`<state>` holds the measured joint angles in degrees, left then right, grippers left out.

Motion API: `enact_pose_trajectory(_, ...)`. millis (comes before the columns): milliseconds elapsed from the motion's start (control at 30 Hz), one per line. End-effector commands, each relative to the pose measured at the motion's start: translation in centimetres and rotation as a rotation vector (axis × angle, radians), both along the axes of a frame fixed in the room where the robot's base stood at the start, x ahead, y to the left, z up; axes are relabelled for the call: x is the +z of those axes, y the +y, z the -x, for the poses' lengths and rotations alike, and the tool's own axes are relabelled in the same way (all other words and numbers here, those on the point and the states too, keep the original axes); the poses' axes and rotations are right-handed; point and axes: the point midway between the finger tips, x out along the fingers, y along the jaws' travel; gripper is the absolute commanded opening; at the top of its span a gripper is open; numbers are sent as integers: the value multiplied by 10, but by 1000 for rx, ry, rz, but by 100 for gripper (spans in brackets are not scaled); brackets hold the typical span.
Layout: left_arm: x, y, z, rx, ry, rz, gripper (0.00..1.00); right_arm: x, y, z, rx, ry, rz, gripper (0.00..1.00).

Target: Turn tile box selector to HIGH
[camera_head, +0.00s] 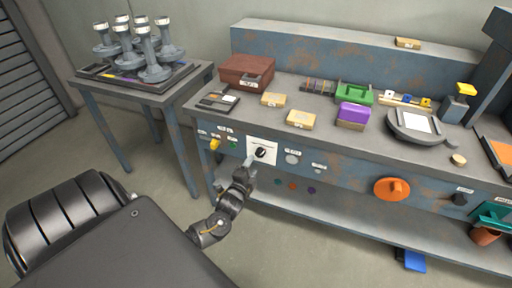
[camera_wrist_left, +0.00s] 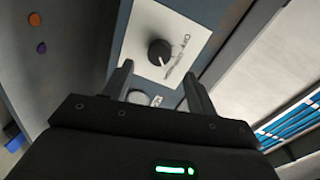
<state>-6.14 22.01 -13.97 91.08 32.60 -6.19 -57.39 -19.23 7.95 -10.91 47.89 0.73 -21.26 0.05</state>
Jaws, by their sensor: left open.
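The selector (camera_head: 261,153) is a black round knob with a light pointer line on a white label plate (camera_head: 252,143), on the front panel of the blue-grey bench. The knob also shows in the left wrist view (camera_wrist_left: 159,52), on its white plate (camera_wrist_left: 180,22); I cannot read its printed marks surely. My left gripper (camera_head: 250,162) is just in front of the plate, below and left of the knob in the head view. In the left wrist view (camera_wrist_left: 158,82) its two fingers are apart, with the knob beyond the gap between them and nothing held. My right gripper is not in view.
On the same panel are a yellow knob (camera_head: 215,144), a green button (camera_head: 233,145), a pale round dial (camera_head: 292,158) and a large orange knob (camera_head: 392,189). The bench top (camera_head: 305,99) holds boxes and tools. A side table (camera_head: 150,98) stands left. Floor in front is mostly clear.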

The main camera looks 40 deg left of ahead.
Motion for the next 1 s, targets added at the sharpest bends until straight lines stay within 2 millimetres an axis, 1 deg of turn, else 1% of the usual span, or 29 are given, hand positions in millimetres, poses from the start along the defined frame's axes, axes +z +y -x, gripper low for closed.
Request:
enact_pose_trajectory(33,1,-4,10,-1,2,1,58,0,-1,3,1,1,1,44)
enact_pose_trajectory(100,1,-7,19,0,1,1,58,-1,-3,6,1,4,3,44)
enact_pose_trajectory(200,2,-11,30,-1,0,1,58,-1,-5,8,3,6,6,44)
enact_pose_trajectory(300,2,-13,36,0,1,0,58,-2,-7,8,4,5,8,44)
enact_pose_trajectory(667,3,-13,37,0,0,0,58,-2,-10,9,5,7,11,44)
enact_pose_trajectory(1000,3,-13,38,2,0,0,58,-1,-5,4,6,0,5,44)
